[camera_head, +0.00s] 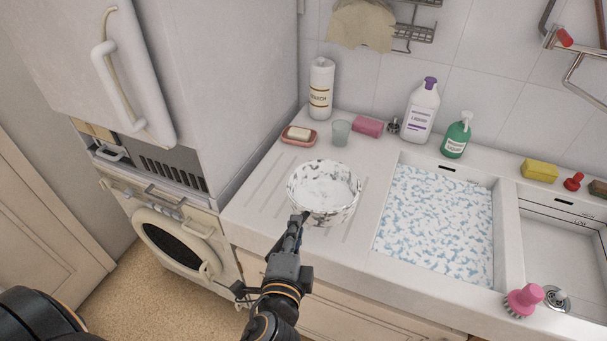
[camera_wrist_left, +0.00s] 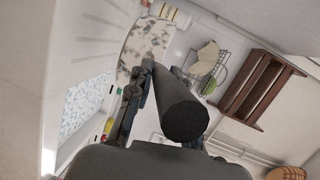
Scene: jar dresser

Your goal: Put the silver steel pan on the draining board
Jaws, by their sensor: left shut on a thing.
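The pan (camera_head: 330,213) is round, silvery with white foam patches on its wall, and white foam shows inside it. It is upright over the grooved draining board (camera_head: 262,190), left of the sink; I cannot tell whether its base touches the board. My left gripper (camera_head: 298,224) is at the pan's near side, shut on its handle. In the left wrist view the dark round handle (camera_wrist_left: 180,108) lies at the gripper fingers (camera_wrist_left: 142,100), and the speckled pan wall (camera_wrist_left: 146,42) is beyond. My right gripper is not in view.
A foamy basin (camera_head: 435,225) lies right of the board. A soap dish (camera_head: 298,137), a glass (camera_head: 341,132), a pink sponge (camera_head: 368,127) and a paper roll (camera_head: 320,90) stand behind the pan. A tall white fridge (camera_head: 235,80) borders the counter on the left.

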